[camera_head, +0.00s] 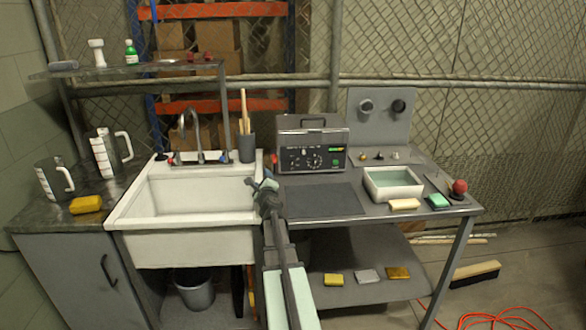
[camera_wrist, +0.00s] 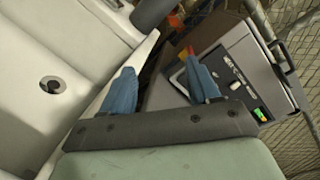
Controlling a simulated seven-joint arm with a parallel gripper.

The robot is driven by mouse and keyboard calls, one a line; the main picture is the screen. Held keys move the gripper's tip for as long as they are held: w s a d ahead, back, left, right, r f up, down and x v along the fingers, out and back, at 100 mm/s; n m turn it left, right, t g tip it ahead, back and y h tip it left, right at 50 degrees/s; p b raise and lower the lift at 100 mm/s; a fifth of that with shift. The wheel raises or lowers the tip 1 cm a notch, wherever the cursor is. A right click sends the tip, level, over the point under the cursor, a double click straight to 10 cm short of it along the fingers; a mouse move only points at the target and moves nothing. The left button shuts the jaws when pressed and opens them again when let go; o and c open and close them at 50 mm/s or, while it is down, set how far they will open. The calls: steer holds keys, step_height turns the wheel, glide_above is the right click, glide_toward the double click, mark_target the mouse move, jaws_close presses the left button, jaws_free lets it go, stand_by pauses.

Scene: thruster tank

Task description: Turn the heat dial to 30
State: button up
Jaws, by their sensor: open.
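The grey box-shaped tank unit (camera_head: 312,136) stands on the worktable behind the dark mat. Its black front panel (camera_head: 296,158) carries a round dial (camera_head: 316,160) with pale markings, small knobs and a green light. The dial's setting is too small to read. My gripper (camera_head: 263,184) is open and empty, in front and left of the unit, near the sink's right edge. In the wrist view my gripper (camera_wrist: 162,84) shows two blue fingers apart, with the unit (camera_wrist: 255,55) tilted beyond the right finger. Part of its panel is hidden there.
The white sink (camera_head: 190,200) with its faucet lies to the left. A dark cup with sticks (camera_head: 246,147) stands left of the unit. The dark mat (camera_head: 320,200) in front is bare. A white tray (camera_head: 393,183) and sponges lie at the right.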

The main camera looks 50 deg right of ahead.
mark_target(293, 165)
steer(key=s+d+m, duration=0.1)
steer(key=s+d, duration=0.1)
steer(key=s, duration=0.1)
steer(key=s+d+m+h, duration=0.1)
steer(key=s+d, duration=0.2)
steer(key=s, duration=0.1)
steer(key=s+d+f, duration=0.1)
steer(key=s+d, duration=0.2)
steer(key=shift+s+d+f+m+g+h, duration=0.1)
steer(key=shift+s+m+g+h, duration=0.2)
steer(key=shift+m+h, duration=0.1)
steer(key=x, duration=1.4)
steer(key=shift+s, duration=0.1)
steer(key=c, duration=1)
